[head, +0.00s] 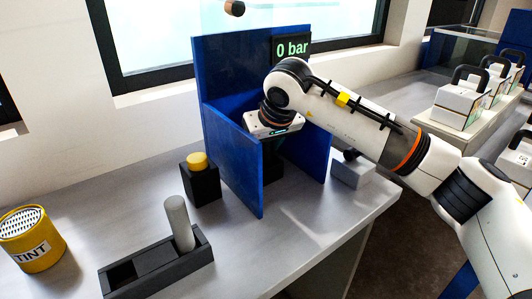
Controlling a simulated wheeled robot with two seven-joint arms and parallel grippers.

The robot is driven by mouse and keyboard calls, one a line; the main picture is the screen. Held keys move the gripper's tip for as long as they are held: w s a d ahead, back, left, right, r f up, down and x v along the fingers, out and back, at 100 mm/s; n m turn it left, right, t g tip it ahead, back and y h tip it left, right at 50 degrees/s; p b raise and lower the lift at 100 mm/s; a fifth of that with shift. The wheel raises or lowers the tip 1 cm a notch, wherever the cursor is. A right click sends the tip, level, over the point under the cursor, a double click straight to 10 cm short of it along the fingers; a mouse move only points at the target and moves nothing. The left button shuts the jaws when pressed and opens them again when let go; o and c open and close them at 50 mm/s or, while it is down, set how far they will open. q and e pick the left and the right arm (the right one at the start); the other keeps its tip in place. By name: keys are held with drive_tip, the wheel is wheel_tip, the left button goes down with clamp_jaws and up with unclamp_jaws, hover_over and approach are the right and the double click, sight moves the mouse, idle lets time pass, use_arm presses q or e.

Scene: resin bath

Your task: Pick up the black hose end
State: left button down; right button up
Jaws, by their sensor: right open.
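My right gripper (273,124) reaches down into the blue open-fronted enclosure (232,150). Its pale palm shows above the front edges, and its fingers are mostly hidden behind the blue wall; the jaws are open. I cannot make out a clear black hose end. A small black rounded piece (350,155) shows at a light grey block (353,173) just right of the enclosure, partly behind my right arm; I cannot tell whether it is the hose end. My left gripper is not in view.
A display (292,49) reads "0 bar". A black box with a yellow button (197,161), a dark tray (150,272) with an upright grey cylinder (179,222) and a yellow TINT can (31,238) stand left. Several white handled boxes (458,104) stand right. The front-right bench top is clear.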

drive_tip(key=c, duration=1.1)
drive_tip(key=shift+r, duration=0.1)
